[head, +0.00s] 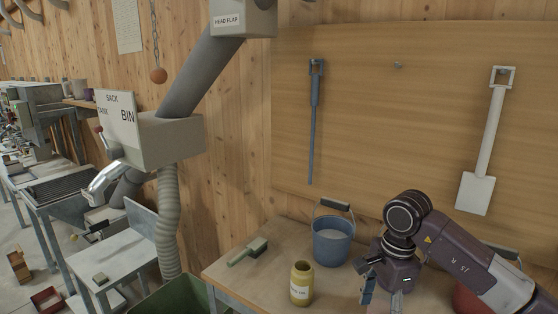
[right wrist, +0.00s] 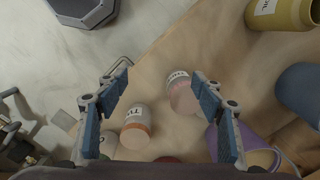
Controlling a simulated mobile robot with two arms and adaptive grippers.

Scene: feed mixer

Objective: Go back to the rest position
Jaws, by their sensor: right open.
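My right gripper (head: 367,287) hangs over the right part of the wooden bench (head: 236,279) in the head view, fingers pointing down. In the right wrist view its two blue-padded fingers (right wrist: 160,84) are wide apart with nothing held between them. A white jar with an orange band (right wrist: 137,128) and a white and pink jar (right wrist: 183,97) show beyond and between the fingers, apart from the pads as far as I can tell. My left gripper is not in view.
On the bench are a yellow jar (head: 301,284), a blue bucket (head: 332,242) and a green brush (head: 247,252). A red bucket (head: 470,300) is partly behind my right arm. A white spade (head: 484,150) hangs on the board. A grey chute box (head: 172,142) stands left.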

